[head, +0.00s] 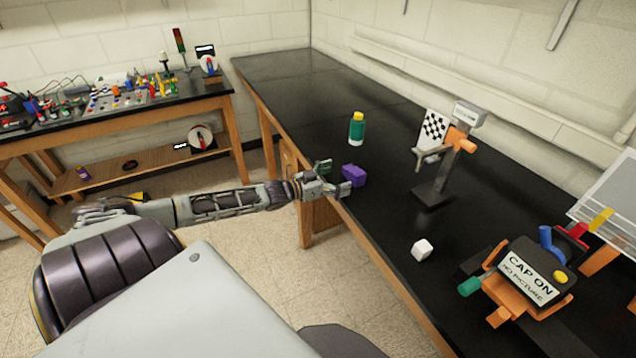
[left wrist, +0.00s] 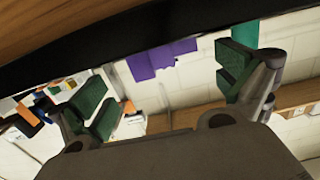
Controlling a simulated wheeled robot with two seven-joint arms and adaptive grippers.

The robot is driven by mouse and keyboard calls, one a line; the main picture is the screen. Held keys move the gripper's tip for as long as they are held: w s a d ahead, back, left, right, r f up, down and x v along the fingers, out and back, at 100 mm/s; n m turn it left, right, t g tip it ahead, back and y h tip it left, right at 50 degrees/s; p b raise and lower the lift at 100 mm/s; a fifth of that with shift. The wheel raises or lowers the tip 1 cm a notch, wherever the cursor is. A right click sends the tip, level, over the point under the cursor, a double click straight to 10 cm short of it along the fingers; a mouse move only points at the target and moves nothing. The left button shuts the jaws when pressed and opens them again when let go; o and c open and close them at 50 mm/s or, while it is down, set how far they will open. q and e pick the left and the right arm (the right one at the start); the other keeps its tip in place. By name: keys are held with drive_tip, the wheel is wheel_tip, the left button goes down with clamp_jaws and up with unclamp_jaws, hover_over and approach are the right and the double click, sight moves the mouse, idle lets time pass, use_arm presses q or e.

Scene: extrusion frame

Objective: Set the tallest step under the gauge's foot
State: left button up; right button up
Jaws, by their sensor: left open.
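A purple block (head: 353,175) sits near the table's left edge. In the left wrist view the purple block (left wrist: 160,60) has a stepped outline and shows between and beyond the fingers. My left gripper (head: 333,177) is open and empty, just left of the block at the table edge; its green-padded fingers (left wrist: 165,92) are spread wide. The gauge (head: 464,118) has a grey head and an orange clamp on a dark post. Its stand has a flat dark base (head: 432,196). A grey piece (head: 428,156) juts left from the post. My right gripper is not in view.
A green bottle with a yellow cap (head: 357,130) stands beyond the purple block. A white block (head: 421,250) lies nearer. A checkered card (head: 432,128) is by the gauge. The black tabletop (head: 385,215) between is clear.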

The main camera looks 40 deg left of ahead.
use_arm(q)
drive_tip(key=shift+v, duration=1.25)
drive_tip(key=shift+p+v, duration=0.9)
drive_tip(key=shift+v, duration=1.45)
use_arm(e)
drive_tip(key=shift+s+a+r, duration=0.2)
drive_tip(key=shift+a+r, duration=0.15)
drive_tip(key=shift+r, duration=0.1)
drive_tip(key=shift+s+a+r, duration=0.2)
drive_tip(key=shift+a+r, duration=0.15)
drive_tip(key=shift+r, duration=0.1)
use_arm(q)
drive_tip(key=shift+r, duration=0.1)
